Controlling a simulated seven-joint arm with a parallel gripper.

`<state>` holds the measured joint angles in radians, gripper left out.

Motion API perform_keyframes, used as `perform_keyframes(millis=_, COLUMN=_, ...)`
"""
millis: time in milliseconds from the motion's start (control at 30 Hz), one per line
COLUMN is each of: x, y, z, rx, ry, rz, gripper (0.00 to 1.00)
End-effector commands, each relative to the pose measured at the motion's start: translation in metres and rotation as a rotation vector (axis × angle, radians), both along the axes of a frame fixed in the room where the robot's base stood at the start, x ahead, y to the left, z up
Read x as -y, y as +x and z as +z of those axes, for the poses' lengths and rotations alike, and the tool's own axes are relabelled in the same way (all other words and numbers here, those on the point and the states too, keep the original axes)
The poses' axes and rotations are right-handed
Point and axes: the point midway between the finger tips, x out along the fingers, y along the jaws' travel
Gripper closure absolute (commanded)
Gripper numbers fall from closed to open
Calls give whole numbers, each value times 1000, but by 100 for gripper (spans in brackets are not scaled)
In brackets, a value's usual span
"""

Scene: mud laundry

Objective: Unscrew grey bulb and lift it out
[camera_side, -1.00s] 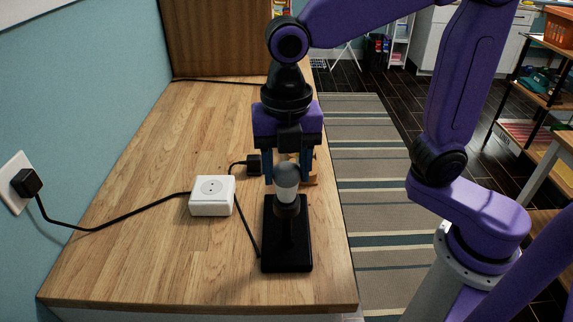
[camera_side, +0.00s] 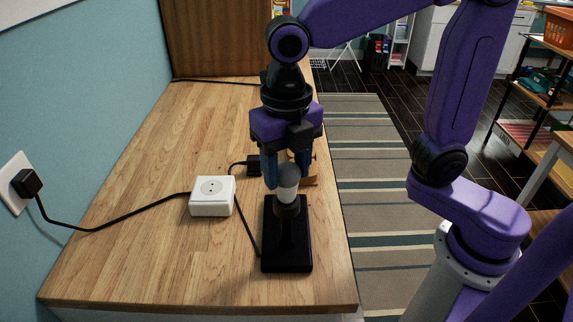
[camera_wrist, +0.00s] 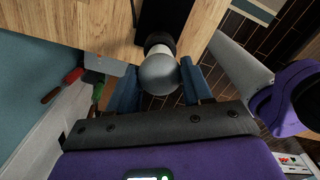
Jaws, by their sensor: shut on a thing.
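The grey bulb (camera_side: 288,178) stands upright in a dark socket on a black lamp base (camera_side: 287,250) on the wooden worktop. Its rounded top and paler lower part also show in the wrist view (camera_wrist: 159,73). My gripper (camera_side: 282,180) points down over the lamp, with its blue fingers on either side of the bulb, shut on it. In the wrist view my gripper (camera_wrist: 162,84) has one finger left and one right of the bulb. The exact finger contact is hard to see. The bulb's lower end is hidden inside the socket.
A white outlet box (camera_side: 212,196) sits left of the lamp, with a black cable running to a wall plug (camera_side: 27,182). A black plug (camera_side: 254,166) and a partly hidden wooden object (camera_side: 309,175) lie behind the lamp.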

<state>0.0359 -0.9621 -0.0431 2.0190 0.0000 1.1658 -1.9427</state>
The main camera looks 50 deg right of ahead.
Motion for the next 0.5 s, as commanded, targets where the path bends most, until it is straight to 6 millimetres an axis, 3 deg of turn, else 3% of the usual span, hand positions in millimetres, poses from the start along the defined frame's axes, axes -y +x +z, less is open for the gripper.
perform_keyframes(millis=200, x=0, y=0, z=0, rx=0, ry=0, rz=16, gripper=82)
perform_keyframes(millis=500, x=0, y=0, z=0, rx=0, ry=0, rz=245, gripper=82)
